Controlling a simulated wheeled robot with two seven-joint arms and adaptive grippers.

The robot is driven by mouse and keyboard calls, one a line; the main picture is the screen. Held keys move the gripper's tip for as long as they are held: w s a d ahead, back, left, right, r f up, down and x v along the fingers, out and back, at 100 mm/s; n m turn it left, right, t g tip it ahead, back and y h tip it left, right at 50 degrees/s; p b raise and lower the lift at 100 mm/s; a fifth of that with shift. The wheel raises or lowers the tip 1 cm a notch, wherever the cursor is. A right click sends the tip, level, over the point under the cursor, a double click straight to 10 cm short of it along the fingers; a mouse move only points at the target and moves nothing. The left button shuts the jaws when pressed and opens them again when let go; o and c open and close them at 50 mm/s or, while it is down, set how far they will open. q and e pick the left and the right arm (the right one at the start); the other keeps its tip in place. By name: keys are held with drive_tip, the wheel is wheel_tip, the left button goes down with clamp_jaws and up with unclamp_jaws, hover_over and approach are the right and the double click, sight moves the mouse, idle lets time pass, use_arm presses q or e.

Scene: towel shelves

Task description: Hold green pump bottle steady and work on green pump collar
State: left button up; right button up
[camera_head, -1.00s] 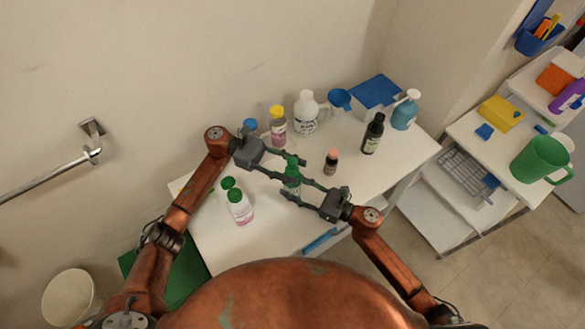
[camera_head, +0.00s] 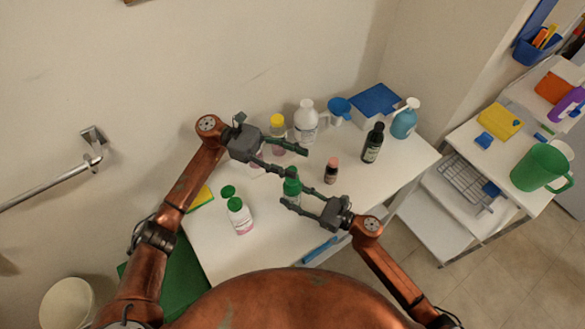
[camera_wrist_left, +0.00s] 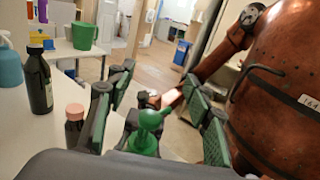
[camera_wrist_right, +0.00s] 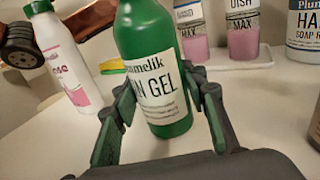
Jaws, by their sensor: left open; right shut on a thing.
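The green pump bottle (camera_head: 292,189) stands upright on the white tabletop. My right gripper (camera_head: 288,193) is shut on its body; the right wrist view shows the green body and white label (camera_wrist_right: 158,88) between its fingers. My left gripper (camera_head: 297,162) is open near the bottle's top. In the left wrist view the green pump head (camera_wrist_left: 151,118) and the green collar (camera_wrist_left: 143,143) below it show between its spread fingers, with no finger visibly touching them.
A dark bottle (camera_head: 373,143) and a small pink-capped bottle (camera_head: 331,171) stand to the right. A white green-capped bottle (camera_head: 239,216) stands at left. A white jug (camera_head: 306,121) and a blue pump bottle (camera_head: 404,118) are behind. The front of the table (camera_head: 270,250) is mostly clear.

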use_arm(q)
drive_tip(key=shift+r, duration=0.5)
use_arm(e)
drive_tip(key=o, duration=1.5)
drive_tip(key=shift+d, duration=0.1)
